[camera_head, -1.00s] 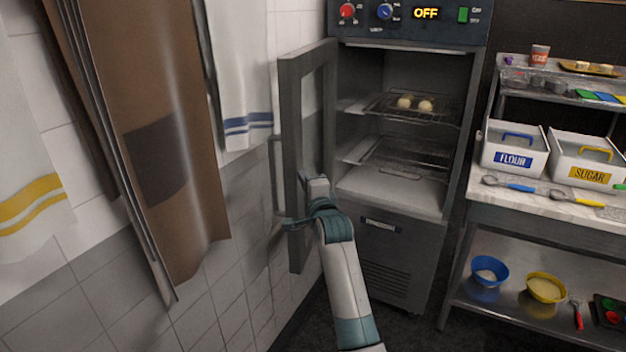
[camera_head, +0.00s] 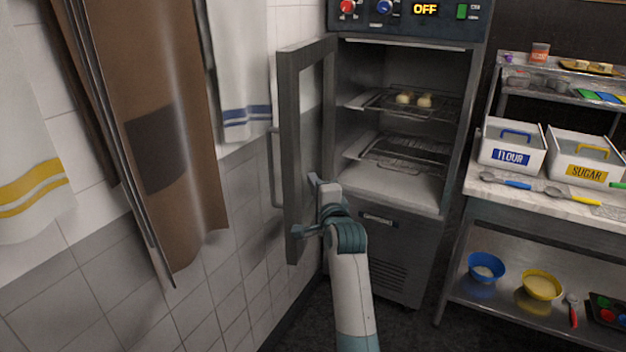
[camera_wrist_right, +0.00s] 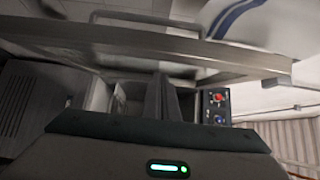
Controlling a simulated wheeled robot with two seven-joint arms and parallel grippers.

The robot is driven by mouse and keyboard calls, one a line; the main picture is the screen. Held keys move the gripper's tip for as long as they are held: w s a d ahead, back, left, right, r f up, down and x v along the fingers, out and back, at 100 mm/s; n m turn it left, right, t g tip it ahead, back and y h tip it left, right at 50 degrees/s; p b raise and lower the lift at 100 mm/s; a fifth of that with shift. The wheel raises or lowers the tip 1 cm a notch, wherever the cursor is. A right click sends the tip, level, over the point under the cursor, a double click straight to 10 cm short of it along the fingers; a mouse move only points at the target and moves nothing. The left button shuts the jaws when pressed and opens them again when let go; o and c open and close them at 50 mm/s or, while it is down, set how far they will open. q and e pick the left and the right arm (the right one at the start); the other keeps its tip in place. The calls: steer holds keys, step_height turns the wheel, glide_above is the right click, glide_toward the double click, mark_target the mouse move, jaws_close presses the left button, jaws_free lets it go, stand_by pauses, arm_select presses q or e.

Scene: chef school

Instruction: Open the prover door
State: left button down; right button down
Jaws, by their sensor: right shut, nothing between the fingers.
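The prover (camera_head: 390,233) is a tall grey cabinet with a dark, open interior. Its framed door (camera_head: 293,150) stands wide open, swung out to the left near the tiled wall. The bar handle (camera_head: 275,165) is on the door's outer side; it also shows in the wrist view (camera_wrist_right: 145,18). My right gripper (camera_head: 308,230) is at the lower part of the door, on its inner side, shut and empty. In the wrist view its dark fingers (camera_wrist_right: 169,97) are together below the door frame (camera_wrist_right: 150,48). Whether it touches the door is unclear. My left gripper is out of view.
Wire racks inside hold two pale dough pieces (camera_head: 413,100). The control panel (camera_head: 400,12) reads OFF. A brown apron (camera_head: 170,150) and towels hang on the left wall. A steel table (camera_head: 520,195) with flour and sugar bins stands right. Dark floor shows between prover and table.

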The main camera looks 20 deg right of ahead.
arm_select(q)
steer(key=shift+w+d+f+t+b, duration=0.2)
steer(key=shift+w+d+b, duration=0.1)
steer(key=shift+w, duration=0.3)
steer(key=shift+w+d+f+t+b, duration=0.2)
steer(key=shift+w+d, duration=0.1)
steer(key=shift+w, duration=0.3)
arm_select(e)
steer(key=s, duration=0.1)
steer(key=s+a, duration=0.1)
steer(key=s, duration=0.2)
steer(key=shift+s+a, duration=0.25)
steer(key=shift+s, duration=0.1)
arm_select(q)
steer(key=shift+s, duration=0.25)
